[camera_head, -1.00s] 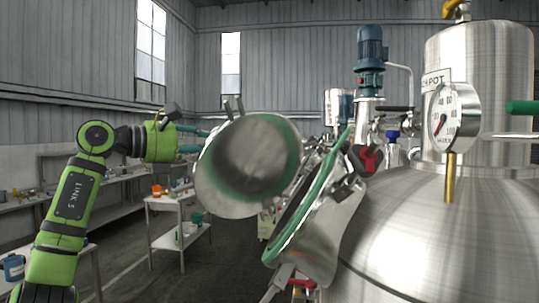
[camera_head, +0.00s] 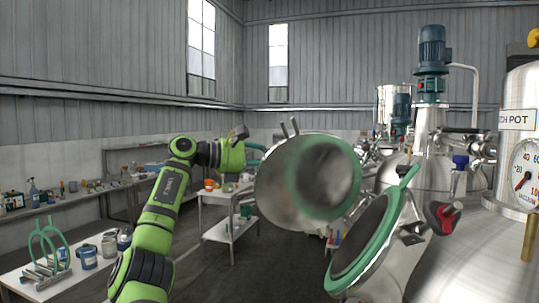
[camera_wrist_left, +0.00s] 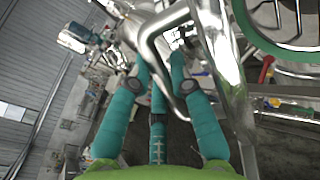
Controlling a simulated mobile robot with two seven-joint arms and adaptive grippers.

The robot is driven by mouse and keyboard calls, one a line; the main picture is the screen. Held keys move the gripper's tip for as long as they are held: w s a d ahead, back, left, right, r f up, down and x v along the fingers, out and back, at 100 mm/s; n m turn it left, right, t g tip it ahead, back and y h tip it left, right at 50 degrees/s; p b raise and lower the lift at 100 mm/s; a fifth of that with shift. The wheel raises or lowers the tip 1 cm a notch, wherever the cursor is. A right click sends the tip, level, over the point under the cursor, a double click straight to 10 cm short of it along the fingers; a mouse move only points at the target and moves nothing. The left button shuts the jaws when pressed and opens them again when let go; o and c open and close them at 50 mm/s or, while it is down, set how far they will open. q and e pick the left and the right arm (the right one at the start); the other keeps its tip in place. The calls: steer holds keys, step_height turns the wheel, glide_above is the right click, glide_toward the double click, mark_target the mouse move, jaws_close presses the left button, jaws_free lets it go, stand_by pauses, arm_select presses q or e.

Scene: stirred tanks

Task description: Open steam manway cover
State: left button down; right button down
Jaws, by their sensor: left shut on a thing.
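The steam manway cover (camera_head: 275,187), a shiny round metal dish with a green-edged inner face, stands swung wide open in the head view. It is apart from the green-rimmed manway opening (camera_head: 372,236) on the steel tank, which lies to its lower right. My left gripper (camera_head: 258,154) is at the cover's far left side, its fingers partly hidden behind the cover. In the left wrist view its teal fingers (camera_wrist_left: 166,68) are shut on the cover's bent metal handle (camera_wrist_left: 150,38). My right gripper is in neither view.
A steel tank with a pressure gauge (camera_head: 524,168) fills the right. A red clamp knob (camera_head: 440,217) sits beside the opening. A shelved trolley (camera_head: 228,225) stands behind my left arm, and a bench (camera_head: 30,277) with jars is at lower left. Dark floor lies between.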

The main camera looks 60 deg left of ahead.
arm_select(q)
steer(key=c, duration=1.4)
jaws_free()
steer(key=shift+w+f, duration=0.1)
steer(key=shift+f, duration=0.05)
steer(key=shift+w, duration=0.15)
steer(key=shift+s+r, duration=0.3)
steer(key=shift+s, duration=0.45)
steer(key=s, duration=0.3)
steer(key=s+a, duration=0.1)
steer(key=s, duration=0.6)
steer(key=shift+s+a+r, duration=0.15)
steer(key=shift+a+r, duration=0.1)
steer(key=shift+r, duration=0.05)
steer(key=shift+s+a, duration=0.1)
steer(key=shift+a, duration=0.05)
